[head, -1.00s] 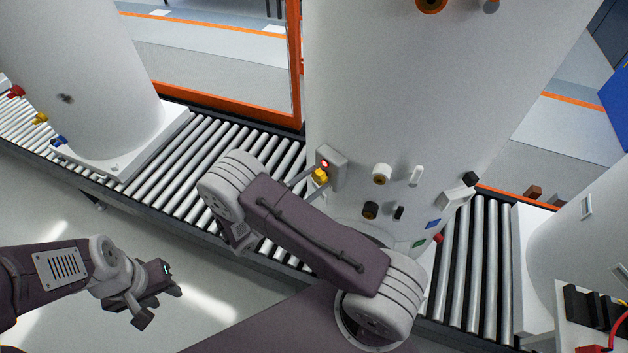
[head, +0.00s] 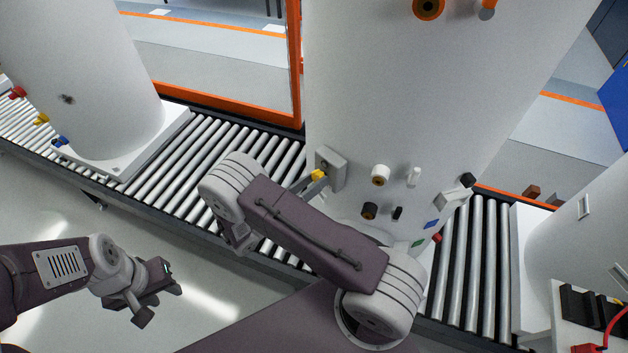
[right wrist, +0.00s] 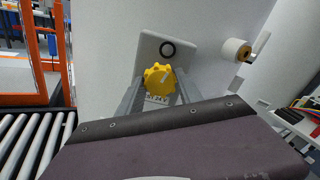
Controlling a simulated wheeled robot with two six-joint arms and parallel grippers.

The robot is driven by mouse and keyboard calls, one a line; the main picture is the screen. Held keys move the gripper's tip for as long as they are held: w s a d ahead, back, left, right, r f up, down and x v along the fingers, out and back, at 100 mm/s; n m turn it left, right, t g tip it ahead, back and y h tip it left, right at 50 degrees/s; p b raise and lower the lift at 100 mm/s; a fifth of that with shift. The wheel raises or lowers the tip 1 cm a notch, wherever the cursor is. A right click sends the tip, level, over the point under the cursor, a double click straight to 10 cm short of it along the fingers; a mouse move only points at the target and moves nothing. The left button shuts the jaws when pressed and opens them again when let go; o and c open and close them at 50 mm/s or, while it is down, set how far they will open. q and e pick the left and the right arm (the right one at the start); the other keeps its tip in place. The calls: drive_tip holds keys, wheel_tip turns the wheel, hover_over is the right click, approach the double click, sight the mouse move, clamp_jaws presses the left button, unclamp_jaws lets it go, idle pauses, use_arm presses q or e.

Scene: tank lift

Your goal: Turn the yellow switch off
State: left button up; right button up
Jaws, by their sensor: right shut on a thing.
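The yellow switch (head: 318,174) is a ridged round knob on a grey box (head: 331,166) on the side of the white tank (head: 420,90). In the right wrist view the yellow switch (right wrist: 157,76) has a pale mark on its face, and a round dark lamp (right wrist: 168,49) sits above it, unlit. My right gripper (right wrist: 158,84) has a finger on each side of the knob and is shut on it. My arm hides most of this gripper in the head view. My left gripper (head: 160,302) is open and empty, low at the left, away from the tanks.
The tanks stand along a roller conveyor (head: 225,145). Several knobs and fittings, such as a white one (head: 381,174), jut from the middle tank to the right of the switch. Another tank (head: 80,70) stands at the left. An orange frame (head: 235,108) is behind the conveyor.

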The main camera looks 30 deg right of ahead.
drive_tip(key=shift+w+r+n, duration=0.1)
drive_tip(key=shift+r+n, duration=0.1)
drive_tip(key=shift+n, duration=1.3)
drive_tip(key=o, duration=1.4)
drive_tip(key=shift+c, duration=0.2)
drive_tip(key=shift+f, duration=0.1)
